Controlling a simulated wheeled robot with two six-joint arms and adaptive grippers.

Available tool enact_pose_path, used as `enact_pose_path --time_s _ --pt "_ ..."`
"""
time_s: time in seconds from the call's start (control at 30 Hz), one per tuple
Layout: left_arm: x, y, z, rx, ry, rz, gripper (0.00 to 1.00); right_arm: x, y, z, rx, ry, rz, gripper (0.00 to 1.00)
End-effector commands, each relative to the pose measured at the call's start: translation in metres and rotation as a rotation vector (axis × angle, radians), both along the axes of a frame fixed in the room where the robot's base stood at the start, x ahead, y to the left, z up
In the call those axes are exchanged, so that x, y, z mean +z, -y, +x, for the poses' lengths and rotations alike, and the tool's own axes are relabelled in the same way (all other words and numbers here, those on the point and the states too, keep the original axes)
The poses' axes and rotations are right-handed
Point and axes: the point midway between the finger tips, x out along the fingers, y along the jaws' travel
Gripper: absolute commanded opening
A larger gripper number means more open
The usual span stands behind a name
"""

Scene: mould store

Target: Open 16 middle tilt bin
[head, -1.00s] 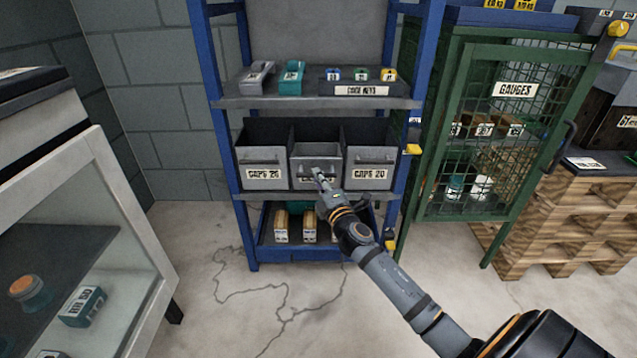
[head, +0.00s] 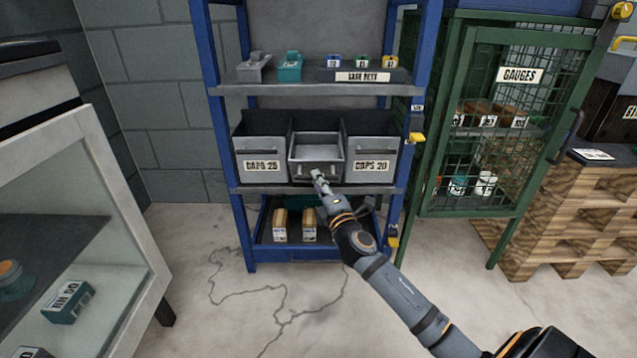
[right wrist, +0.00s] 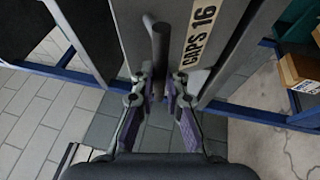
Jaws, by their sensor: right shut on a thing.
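The middle tilt bin (head: 317,151) is a grey bin between two others on the blue rack's middle shelf. It is tilted forward, and its open top and inside show in the head view. My right gripper (head: 318,178) is at its front, shut on the bar handle. In the right wrist view the gripper (right wrist: 160,98) has its fingers either side of the dark handle (right wrist: 160,55), beside the label CAPS 16 (right wrist: 199,35). In the head view the gripper and arm hide most of that label. My left gripper is not in view.
Bins CAPS 25 (head: 262,158) and CAPS 20 (head: 371,158) stand upright on either side. A green mesh cabinet (head: 519,75) stands right of the rack, and a glass-fronted cabinet (head: 120,190) at the left. The floor before the rack is clear.

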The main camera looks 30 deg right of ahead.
Motion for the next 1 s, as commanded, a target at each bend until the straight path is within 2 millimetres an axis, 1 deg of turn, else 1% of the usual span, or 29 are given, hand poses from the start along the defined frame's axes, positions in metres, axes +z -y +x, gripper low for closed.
enact_pose_path --time_s 0.03,0.2,0.87,0.9,1.0 --pt "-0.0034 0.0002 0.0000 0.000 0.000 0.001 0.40 -0.0072 0.0012 -0.0009 -0.005 -0.007 0.002 0.00" --pt "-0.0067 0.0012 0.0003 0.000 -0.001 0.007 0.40 -0.0116 0.0000 -0.0030 -0.004 -0.008 0.003 0.00" --pt "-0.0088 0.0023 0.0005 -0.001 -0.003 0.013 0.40 -0.0156 -0.0002 -0.0043 -0.007 -0.011 0.004 0.00" --pt "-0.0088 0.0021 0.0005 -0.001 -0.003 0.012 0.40 -0.0157 -0.0001 -0.0043 -0.007 -0.011 0.004 0.13" --pt "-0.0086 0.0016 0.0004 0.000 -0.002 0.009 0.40 -0.0151 -0.0005 -0.0043 -0.006 -0.010 0.004 0.27"
